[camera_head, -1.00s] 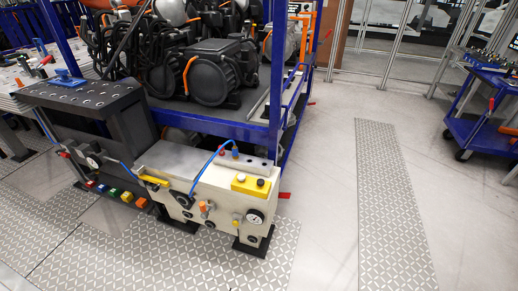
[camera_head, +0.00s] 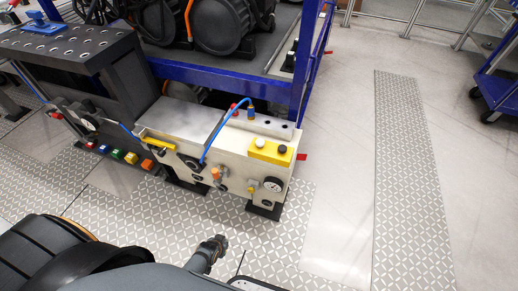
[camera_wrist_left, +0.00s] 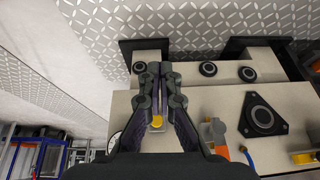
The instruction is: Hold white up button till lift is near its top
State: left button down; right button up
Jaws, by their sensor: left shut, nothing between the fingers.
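The white button (camera_head: 260,143) is on top of a yellow control box (camera_head: 272,151), to the left of a black button (camera_head: 282,149). The box sits on the right end of the beige drive unit (camera_head: 230,172). My left gripper (camera_head: 217,242) is in front of the unit, lower in the head view, apart from the button. In the left wrist view its fingers (camera_wrist_left: 160,70) are shut and empty, over the unit's front panel (camera_wrist_left: 190,108). The white button cannot be made out there. I cannot tell for sure which part is the lift. My right gripper is not in view.
A pressure gauge (camera_head: 272,184), an orange fitting (camera_head: 216,173) and a blue hose (camera_head: 213,130) stick out from the unit. A blue rack (camera_head: 215,68) stands behind, a dark perforated bench (camera_head: 75,45) at left.

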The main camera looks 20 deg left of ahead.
aim_at(260, 143)
pick_arm(q)
jog(key=w+d+r+t+b, duration=0.25)
jog(key=w+r, duration=0.25)
jog(key=w, duration=0.4)
jog(key=w+d+r+t+b, duration=0.1)
jog(key=w+r+t+b, duration=0.15)
jog(key=w+r, duration=0.45)
jog(key=w+r+t+b, duration=0.2)
jog(key=w+r+b, duration=0.1)
jog(key=r, duration=0.8)
jog(key=w+r+t+b, duration=0.3)
jog(key=w+r, duration=0.3)
jog(key=r, duration=0.5)
jog(key=shift+w+d+r+h+b, duration=0.2)
jog(key=shift+w+d+h+b, duration=0.1)
jog(key=shift+d+h, duration=0.1)
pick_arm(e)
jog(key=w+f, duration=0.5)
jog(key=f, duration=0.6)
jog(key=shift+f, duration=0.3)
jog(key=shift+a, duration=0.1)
